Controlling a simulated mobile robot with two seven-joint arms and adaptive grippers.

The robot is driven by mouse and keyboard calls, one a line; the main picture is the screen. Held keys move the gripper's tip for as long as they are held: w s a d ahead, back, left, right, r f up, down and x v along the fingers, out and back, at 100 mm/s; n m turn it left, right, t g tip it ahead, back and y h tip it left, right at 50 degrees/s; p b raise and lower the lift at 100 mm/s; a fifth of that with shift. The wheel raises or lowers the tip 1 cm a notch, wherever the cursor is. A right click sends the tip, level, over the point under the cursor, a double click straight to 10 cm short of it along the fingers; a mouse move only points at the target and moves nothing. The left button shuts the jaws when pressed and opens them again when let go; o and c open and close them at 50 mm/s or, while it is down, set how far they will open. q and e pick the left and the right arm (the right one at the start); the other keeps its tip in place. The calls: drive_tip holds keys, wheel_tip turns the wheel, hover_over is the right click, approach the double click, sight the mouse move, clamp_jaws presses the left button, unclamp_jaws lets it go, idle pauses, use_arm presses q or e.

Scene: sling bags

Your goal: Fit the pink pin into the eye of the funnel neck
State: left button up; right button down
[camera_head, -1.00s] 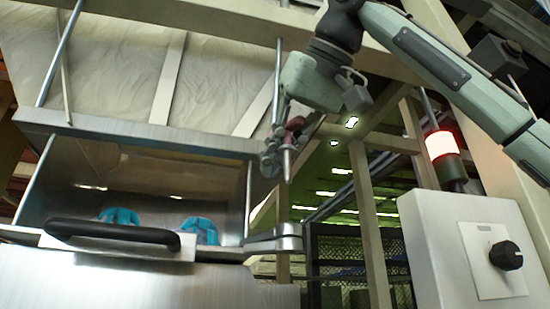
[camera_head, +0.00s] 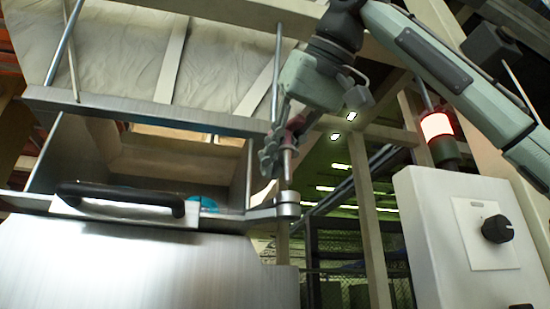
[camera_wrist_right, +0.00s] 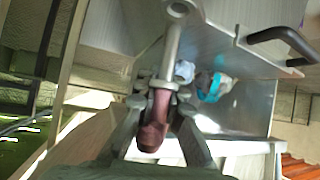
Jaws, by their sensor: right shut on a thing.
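My right gripper (camera_head: 278,150) is shut on the pink pin (camera_head: 287,160) and holds it upright, point down. The pin's dark red head (camera_wrist_right: 153,125) shows between the fingers in the right wrist view, with a grey shaft running away from it. The eye of the funnel neck (camera_head: 287,204) is a steel ring at the right end of the metal front edge. The pin's tip is just above the eye in the head view; I cannot tell whether they touch or line up exactly. My left gripper is out of view.
A black handle (camera_head: 120,198) sits on the steel front. A blue item (camera_head: 205,203) shows behind it and in the wrist view (camera_wrist_right: 214,87). A control box (camera_head: 480,240) with a black knob and a red-white lamp (camera_head: 437,128) stand at right. A steel beam (camera_head: 150,113) crosses above the opening.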

drive_tip(key=shift+p, duration=0.45)
idle(1.6)
drive_tip(key=shift+f+b, duration=1.8)
drive_tip(key=shift+f, duration=0.5)
drive_tip(key=c, duration=1.9)
unclamp_jaws()
drive_tip(key=o, duration=0.3)
drive_tip(key=shift+a, duration=0.1)
drive_tip(key=shift+o, duration=0.2)
drive_tip(key=shift+f, duration=0.1)
drive_tip(key=v, duration=1.2)
